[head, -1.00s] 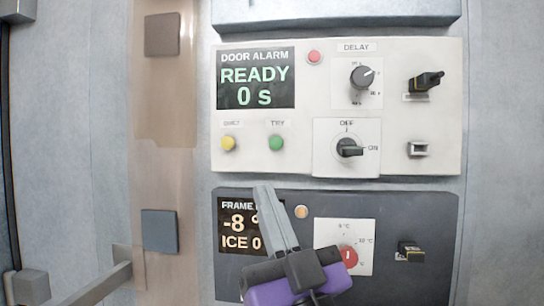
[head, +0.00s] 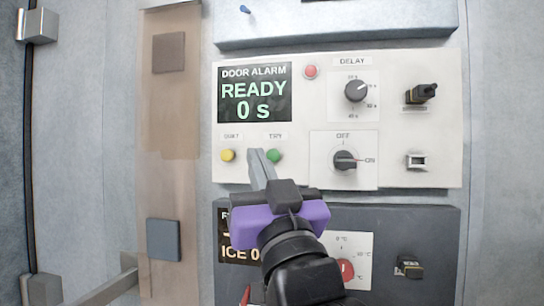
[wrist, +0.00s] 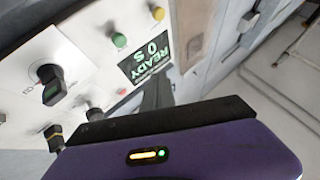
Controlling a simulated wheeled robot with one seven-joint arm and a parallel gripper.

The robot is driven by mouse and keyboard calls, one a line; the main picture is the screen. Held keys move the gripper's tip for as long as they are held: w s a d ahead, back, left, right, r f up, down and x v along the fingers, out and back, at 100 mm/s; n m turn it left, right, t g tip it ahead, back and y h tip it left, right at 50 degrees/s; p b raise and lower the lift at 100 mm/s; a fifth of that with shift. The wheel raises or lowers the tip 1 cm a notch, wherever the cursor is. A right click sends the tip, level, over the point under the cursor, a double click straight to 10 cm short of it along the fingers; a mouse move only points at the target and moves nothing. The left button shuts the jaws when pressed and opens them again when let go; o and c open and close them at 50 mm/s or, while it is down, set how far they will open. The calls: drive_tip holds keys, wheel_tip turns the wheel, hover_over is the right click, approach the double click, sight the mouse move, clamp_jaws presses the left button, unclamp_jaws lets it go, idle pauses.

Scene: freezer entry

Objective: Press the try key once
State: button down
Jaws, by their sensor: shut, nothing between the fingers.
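The try key is a green round button (head: 273,156) on the white door alarm panel (head: 300,174), under the label TRY. It also shows in the wrist view (wrist: 119,40). My gripper (head: 259,155) is shut and empty, its fingertips just left of the green button in the head view. I cannot tell whether they touch the panel. The yellow button (head: 227,155) is to the left; it also shows in the wrist view (wrist: 157,13). The display (head: 254,92) reads READY, 0 s.
A red lamp (head: 311,71), the DELAY knob (head: 356,90) and the OFF/ON knob (head: 345,160) are on the same panel, to the right. Below is a dark panel (head: 440,230) with its own display (head: 238,254) and red knob (head: 345,270), partly behind my arm.

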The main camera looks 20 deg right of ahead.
sight(273, 160)
drive_tip(key=w+d, duration=0.5)
drive_tip(key=w, duration=0.2)
idle(0.4)
drive_tip(key=shift+w+d, duration=0.15)
drive_tip(key=shift+d, duration=0.05)
idle(1.8)
drive_tip(key=shift+w+d, duration=0.15)
drive_tip(key=shift+w, duration=0.1)
drive_tip(key=shift+w+d, duration=0.3)
drive_tip(key=shift+w, duration=0.1)
idle(0.9)
idle(0.3)
drive_tip(key=shift+s+a, duration=0.5)
drive_tip(key=shift+s, duration=0.25)
drive_tip(key=shift+s+a, duration=0.75)
drive_tip(key=shift+s, duration=0.3)
drive_tip(key=shift+s+a, duration=0.75)
drive_tip(key=shift+s, duration=0.25)
